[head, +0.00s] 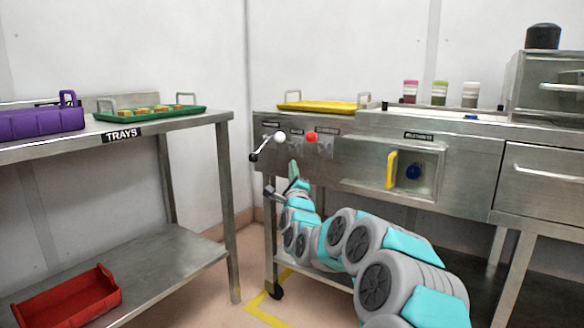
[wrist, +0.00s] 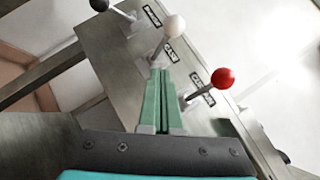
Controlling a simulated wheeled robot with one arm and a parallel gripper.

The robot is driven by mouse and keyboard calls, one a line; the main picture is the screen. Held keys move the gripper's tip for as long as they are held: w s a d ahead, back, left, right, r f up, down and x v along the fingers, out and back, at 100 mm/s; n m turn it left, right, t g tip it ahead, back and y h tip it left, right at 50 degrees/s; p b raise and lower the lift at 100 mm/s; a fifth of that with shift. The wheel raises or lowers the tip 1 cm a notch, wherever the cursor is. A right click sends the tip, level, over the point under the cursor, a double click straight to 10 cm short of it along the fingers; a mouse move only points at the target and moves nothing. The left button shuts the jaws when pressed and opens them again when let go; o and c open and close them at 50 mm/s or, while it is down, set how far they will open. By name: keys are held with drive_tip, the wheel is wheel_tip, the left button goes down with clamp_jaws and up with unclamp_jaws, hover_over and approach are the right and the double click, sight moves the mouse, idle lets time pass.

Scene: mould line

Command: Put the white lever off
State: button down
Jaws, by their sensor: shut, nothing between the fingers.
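The white lever ends in a white ball knob (head: 280,138) on the metal panel at the left end of the counter. In the wrist view its knob (wrist: 175,28) sits on a short shaft just beyond my fingertips. My gripper (head: 294,167) is below the white and red knobs in the head view. In the wrist view my gripper's green fingers (wrist: 160,76) are together and empty, with the tips close to the foot of the white lever. I cannot tell whether they touch it. The lever's base is partly hidden by the fingers.
A red-knobbed lever (wrist: 223,77) stands right of my fingers and a black-knobbed lever (wrist: 98,5) stands to the left, both close by. A yellow tray (head: 320,106) lies on the counter above the panel. The trays table (head: 170,124) stands at left, with a floor gap between.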

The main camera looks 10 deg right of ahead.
drive_tip(key=r+v, duration=0.1)
drive_tip(key=v, duration=0.7)
drive_tip(key=shift+s+a+r, duration=0.25)
drive_tip(key=shift+s+a, duration=0.1)
drive_tip(key=shift+s, duration=0.05)
